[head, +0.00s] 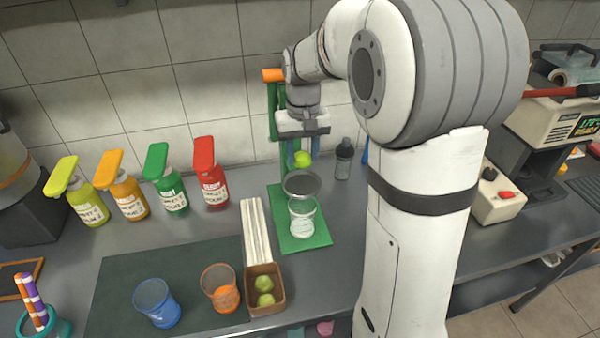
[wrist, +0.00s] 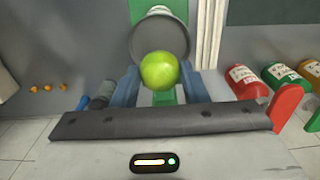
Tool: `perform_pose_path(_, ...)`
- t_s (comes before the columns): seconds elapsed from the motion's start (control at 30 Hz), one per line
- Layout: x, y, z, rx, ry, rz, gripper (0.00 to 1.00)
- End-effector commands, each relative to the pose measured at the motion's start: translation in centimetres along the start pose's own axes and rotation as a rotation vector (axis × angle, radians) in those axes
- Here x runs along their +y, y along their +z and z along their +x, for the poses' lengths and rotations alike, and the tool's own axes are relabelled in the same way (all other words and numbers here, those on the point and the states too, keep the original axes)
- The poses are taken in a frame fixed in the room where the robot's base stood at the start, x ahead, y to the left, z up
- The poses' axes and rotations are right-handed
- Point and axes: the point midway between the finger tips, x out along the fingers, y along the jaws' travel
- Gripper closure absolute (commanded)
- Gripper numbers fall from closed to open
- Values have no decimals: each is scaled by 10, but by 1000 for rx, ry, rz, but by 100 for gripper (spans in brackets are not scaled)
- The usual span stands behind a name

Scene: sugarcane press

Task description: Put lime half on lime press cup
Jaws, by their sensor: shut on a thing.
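My gripper (head: 299,158) is shut on a green lime half (head: 303,159). In the wrist view the lime half (wrist: 159,70) sits between the blue fingers of my gripper (wrist: 159,82), its rounded side facing the camera. The lime press has a green base (head: 318,238) and a green upright (head: 273,100) with an orange end (head: 273,75). Its dark round cup (head: 301,183) is just below the held lime half in the head view. In the wrist view the cup (wrist: 150,38) lies beyond the lime half, which hides part of it. They look apart, though the exact gap is unclear.
A clear glass (head: 302,217) stands under the cup. A dark bottle (head: 344,158) is close on the right. Several pump bottles (head: 211,185) stand left. A brown box (head: 265,310) holds limes, beside orange (head: 220,290) and blue (head: 157,304) cups.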

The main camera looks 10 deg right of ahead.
Motion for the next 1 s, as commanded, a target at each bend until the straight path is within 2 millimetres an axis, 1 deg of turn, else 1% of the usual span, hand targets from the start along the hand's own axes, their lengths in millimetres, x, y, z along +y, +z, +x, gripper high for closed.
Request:
perform_pose_path(0.03, 0, 1, 10, -6, 0, 0, 82)
perform_pose_path(0.1, 0, 1, 22, -5, 0, 0, 82)
perform_pose_path(0.27, -1, 0, 38, -3, 0, -2, 82)
perform_pose_path(0.5, -2, 0, 69, -3, 0, -6, 82)
perform_pose_path(0.6, -2, 0, 73, 0, 0, -6, 82)
perform_pose_path(0.8, -3, 0, 73, 0, 0, -7, 82)
perform_pose_path(0.97, -3, 0, 79, 0, 0, -7, 82)
perform_pose_path(1.0, -3, 0, 77, 0, 0, -7, 57)
